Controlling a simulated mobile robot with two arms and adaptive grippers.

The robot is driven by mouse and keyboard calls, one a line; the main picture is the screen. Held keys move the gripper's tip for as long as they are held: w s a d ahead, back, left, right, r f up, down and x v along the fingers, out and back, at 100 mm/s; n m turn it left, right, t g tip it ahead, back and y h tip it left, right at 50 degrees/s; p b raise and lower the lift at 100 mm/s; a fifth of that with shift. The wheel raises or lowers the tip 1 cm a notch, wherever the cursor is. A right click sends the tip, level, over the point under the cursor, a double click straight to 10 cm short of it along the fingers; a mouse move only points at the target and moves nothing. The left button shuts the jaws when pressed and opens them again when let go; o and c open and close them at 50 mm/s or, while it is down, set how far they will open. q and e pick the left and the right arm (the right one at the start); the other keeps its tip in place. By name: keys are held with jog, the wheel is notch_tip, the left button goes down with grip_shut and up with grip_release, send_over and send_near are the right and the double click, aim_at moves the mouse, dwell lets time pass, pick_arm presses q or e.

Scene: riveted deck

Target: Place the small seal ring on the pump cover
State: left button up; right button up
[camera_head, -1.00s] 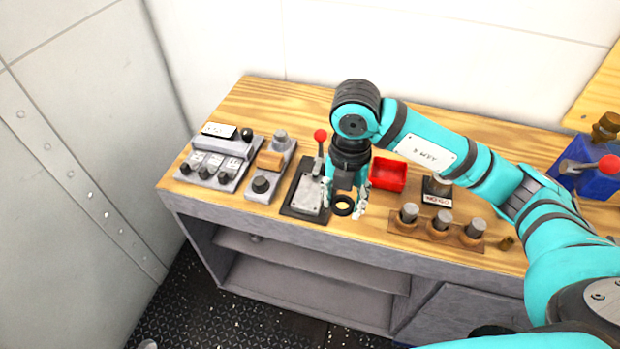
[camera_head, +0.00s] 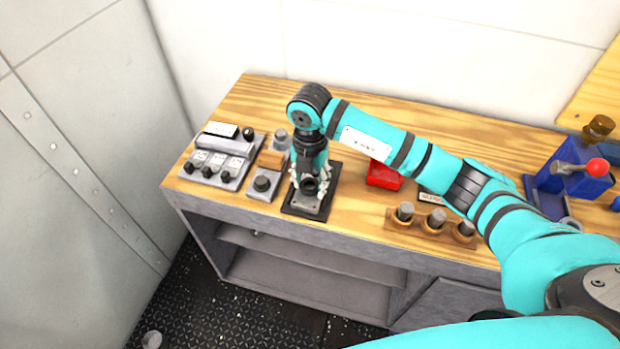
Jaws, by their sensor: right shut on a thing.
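The small seal ring (camera_head: 309,187) is a dark ring at the fingertips of my right gripper (camera_head: 310,184). My right gripper is shut on it and is over the pump cover (camera_head: 308,205), a grey plate on a black base on the wooden bench. I cannot tell whether the ring touches the cover. The gripper hides the back part of the cover and the red-knobbed lever there. My left gripper is not in view.
Grey control boxes (camera_head: 215,160) stand left of the cover. A blue lever device (camera_head: 580,185) is at the far right.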

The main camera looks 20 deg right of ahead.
aim_at(310, 185)
jog(key=shift+f, duration=0.15)
jog(key=o, duration=0.9)
notch_tip(310, 185, up, 12)
jog(key=shift+r+b, duration=0.2)
jog(key=shift+b, duration=0.95)
